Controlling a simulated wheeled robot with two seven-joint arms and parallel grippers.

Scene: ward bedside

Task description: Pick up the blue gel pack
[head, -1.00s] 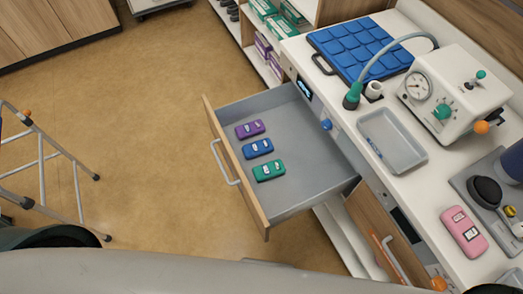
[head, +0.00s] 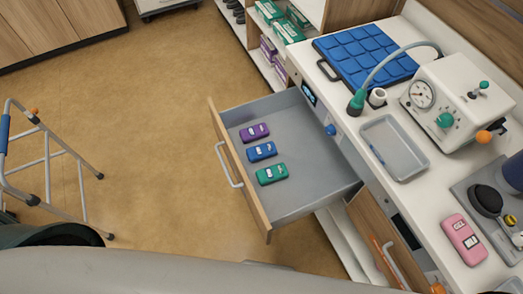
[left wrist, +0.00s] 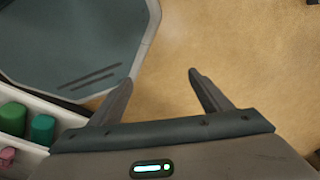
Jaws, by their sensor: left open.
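The blue gel pack (head: 262,151) lies flat in the open drawer (head: 310,160) in the head view, between a purple pack (head: 254,132) and a green pack (head: 271,174). My left gripper (left wrist: 155,88) shows in the left wrist view, open and empty, with the tan floor between its fingers. The blue gel pack is not seen in that view, and the left gripper is not in the head view. My right gripper is in neither view.
The drawer front (head: 238,165) has a handle on its outer side. The counter holds a blue quilted pad (head: 365,55), a grey tray (head: 395,147), a gauge machine (head: 455,100) and a pink pack (head: 464,239). A walker (head: 47,160) stands on the floor at left.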

